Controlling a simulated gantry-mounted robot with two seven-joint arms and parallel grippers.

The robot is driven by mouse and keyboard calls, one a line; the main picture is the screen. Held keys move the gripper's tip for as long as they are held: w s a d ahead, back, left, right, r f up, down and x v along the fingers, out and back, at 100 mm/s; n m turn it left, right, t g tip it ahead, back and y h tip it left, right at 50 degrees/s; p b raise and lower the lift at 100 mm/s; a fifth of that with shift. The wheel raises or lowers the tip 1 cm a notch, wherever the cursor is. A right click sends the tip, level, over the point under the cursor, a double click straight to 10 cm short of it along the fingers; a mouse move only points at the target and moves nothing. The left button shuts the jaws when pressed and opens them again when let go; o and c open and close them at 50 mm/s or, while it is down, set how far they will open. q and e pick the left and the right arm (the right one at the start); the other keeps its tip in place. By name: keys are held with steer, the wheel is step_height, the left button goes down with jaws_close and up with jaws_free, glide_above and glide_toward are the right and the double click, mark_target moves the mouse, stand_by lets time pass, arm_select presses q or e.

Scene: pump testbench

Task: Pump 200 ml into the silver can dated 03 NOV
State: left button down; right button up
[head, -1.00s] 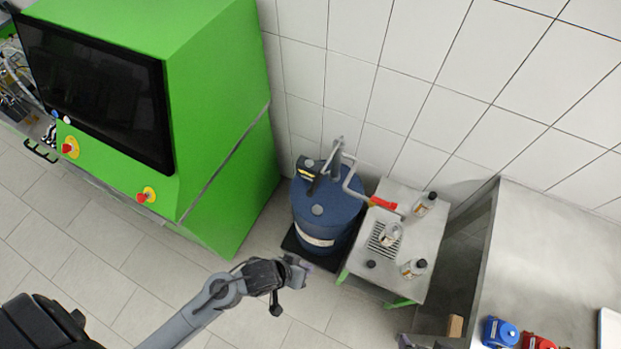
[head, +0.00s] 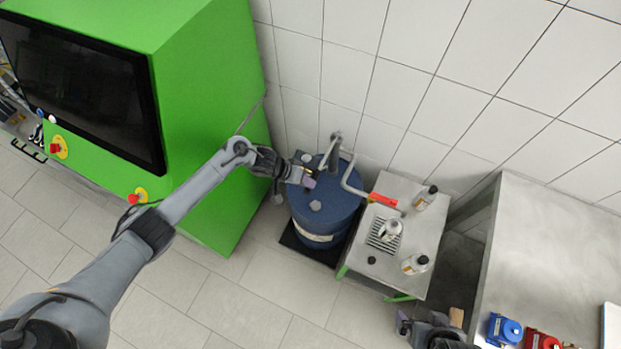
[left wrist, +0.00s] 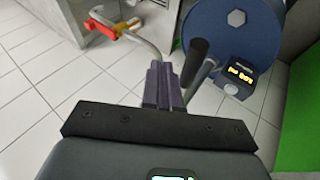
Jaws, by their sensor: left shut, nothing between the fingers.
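The blue drum (head: 322,222) stands by the tiled wall with a hand pump on it. The pump's hose ends in a red nozzle (head: 383,199) over the side table. A can (head: 389,231) stands on the grate, with two black-capped cans (head: 424,199) (head: 414,264) beside it; their dates are unreadable. My left gripper (head: 308,182) is shut and empty above the drum. In the left wrist view, the lever's black grip (left wrist: 196,61) is just right of the shut fingers (left wrist: 163,85); contact cannot be told. The counter display (left wrist: 240,74) glows yellow, its digits unclear. My right gripper (head: 404,324) shows at the bottom edge.
A loose black cap (head: 371,260) lies on the side table (head: 398,276). The green cabinet (head: 205,130) with a dark screen stands close to my left arm. A steel bench (head: 560,240) at right carries blue (head: 503,329) and red (head: 540,341) items.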

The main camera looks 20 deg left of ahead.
arm_select(q)
steer(key=w+r+t, duration=0.1)
steer(key=w+r, duration=0.4)
steer(key=r, duration=0.1)
steer(key=shift+w+a, duration=0.35)
steer(key=shift+a, duration=0.1)
steer(key=f+b, duration=0.4)
steer(key=b, duration=0.1)
steer(key=f+b, duration=0.2)
steer(key=shift+s+f, duration=0.4)
steer(key=shift+s+f+b, duration=0.1)
steer(key=shift+f+b, duration=0.4)
steer(key=shift+f, duration=0.45)
stand_by(0.6)
steer(key=shift+f, duration=0.2)
steer(key=shift+f, duration=0.25)
